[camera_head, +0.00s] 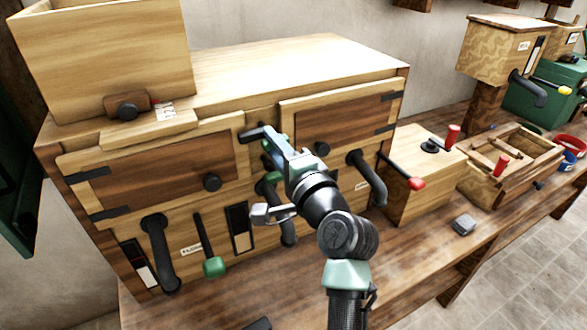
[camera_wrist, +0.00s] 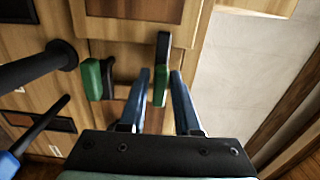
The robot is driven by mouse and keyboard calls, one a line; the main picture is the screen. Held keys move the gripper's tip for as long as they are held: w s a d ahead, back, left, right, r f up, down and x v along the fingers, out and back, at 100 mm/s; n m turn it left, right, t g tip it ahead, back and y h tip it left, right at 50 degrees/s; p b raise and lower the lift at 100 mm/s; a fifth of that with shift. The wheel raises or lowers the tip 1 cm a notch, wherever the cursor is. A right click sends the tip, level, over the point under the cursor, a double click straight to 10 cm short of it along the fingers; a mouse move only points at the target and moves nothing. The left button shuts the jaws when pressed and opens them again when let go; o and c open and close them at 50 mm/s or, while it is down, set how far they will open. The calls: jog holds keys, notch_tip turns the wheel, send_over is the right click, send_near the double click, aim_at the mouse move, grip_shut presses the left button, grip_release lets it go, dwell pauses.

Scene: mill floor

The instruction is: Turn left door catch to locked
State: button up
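The left door (camera_head: 150,165) of the wooden cabinet is closed, with a dark panel and a round black knob. The right door (camera_head: 335,115) is also closed. My gripper (camera_head: 266,138) is at the strip between the doors and hides much of it. In the wrist view, its two blue fingers (camera_wrist: 160,95) are apart, on either side of a green-and-black catch (camera_wrist: 161,70). I cannot tell whether either finger touches it. A second green-and-black catch (camera_wrist: 93,78) is left of the fingers. I cannot tell for certain which catch belongs to the left door.
A wooden hopper (camera_head: 105,55) stands on top. A small grey block (camera_head: 463,225) lies on the bench.

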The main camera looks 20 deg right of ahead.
jog(key=s+b, duration=0.1)
jog(key=s, duration=0.8)
jog(key=shift+s+d, duration=0.2)
jog(key=shift+s, duration=0.15)
jog(key=s+a+r+n+t, duration=0.25)
jog(key=a+r+n, duration=0.45)
jog(key=r, duration=0.6)
jog(key=s+a+r+n+t, duration=0.1)
jog(key=a+r+n+t, duration=0.45)
jog(key=r, duration=0.75)
jog(key=s+a+r+n+t, duration=0.1)
jog(key=s+a+r+n, duration=0.4)
jog(key=s+a+r, duration=0.1)
jog(key=shift+s+a+r+h, duration=0.2)
jog(key=shift+s+r+h, duration=0.1)
jog(key=shift+s+r, duration=0.45)
jog(key=shift+w, duration=0.1)
